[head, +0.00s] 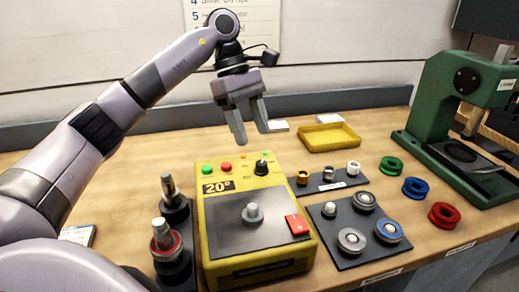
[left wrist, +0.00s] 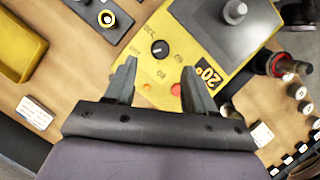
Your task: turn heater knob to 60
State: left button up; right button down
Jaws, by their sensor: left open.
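The heater is a yellow box (head: 265,262) with a grey top plate and a display reading 20°. Its black knob (head: 261,167) sits at the back right corner of the box top, and it also shows in the left wrist view (left wrist: 160,48) with a white pointer mark. My left gripper (head: 254,138) is open and empty, pointing down above and behind the box's back edge. In the left wrist view its fingertips (left wrist: 160,65) lie either side of the knob's picture position, apart from the knob. My right gripper is not in view.
A yellow tray (head: 330,137) lies behind to the right. A dark plate with bearings (head: 350,240) and a small rack (head: 330,182) stand right of the heater. Coloured rings (head: 445,215) and a green press (head: 460,110) are farther right. Dark tool holders (head: 172,240) stand left.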

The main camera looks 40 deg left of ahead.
aim_at(261, 162)
pick_arm(q)
jog(key=x, duration=0.6)
jog(key=shift+s+d+f, duration=0.1)
jog(key=shift+d+f, duration=0.05)
jog(key=shift+f, duration=0.15)
jog(key=c, duration=1)
